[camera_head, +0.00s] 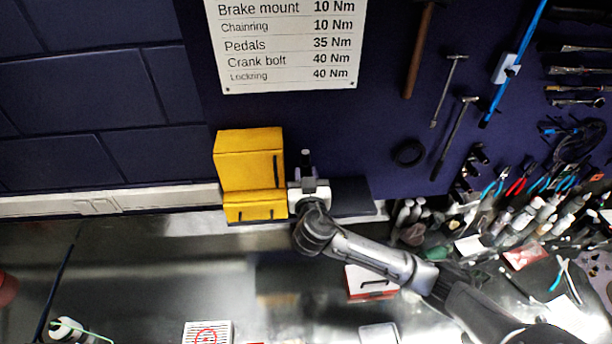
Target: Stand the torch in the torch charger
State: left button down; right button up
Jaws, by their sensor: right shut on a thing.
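My right gripper (307,186) reaches to the back of the bench, just right of the yellow cabinet. It is shut on a small dark upright thing, which looks like the torch (306,160); its top sticks up above the white gripper body. The lower part of the torch is hidden by the gripper and wrist. I cannot make out the torch charger for certain; it may be behind my gripper. A dark flat block (352,197) sits directly right of the gripper. My left gripper is not in view.
The yellow cabinet (249,174) stands close on the left of my gripper. A red and white box (371,282) lies below my right arm. Many bottles and tools crowd the right side. A white box with a red mark (207,333) lies at the front; the bench left of centre is mostly clear.

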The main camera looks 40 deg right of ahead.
jog(key=o, duration=1.1)
jog(key=shift+c, duration=0.2)
jog(key=shift+s, duration=0.1)
jog(key=shift+s+a+f, duration=0.1)
jog(key=shift+s+a, duration=0.15)
jog(key=shift+a, duration=0.05)
jog(key=b+v, duration=0.3)
jog(key=v, duration=1)
jog(key=shift+d, duration=0.15)
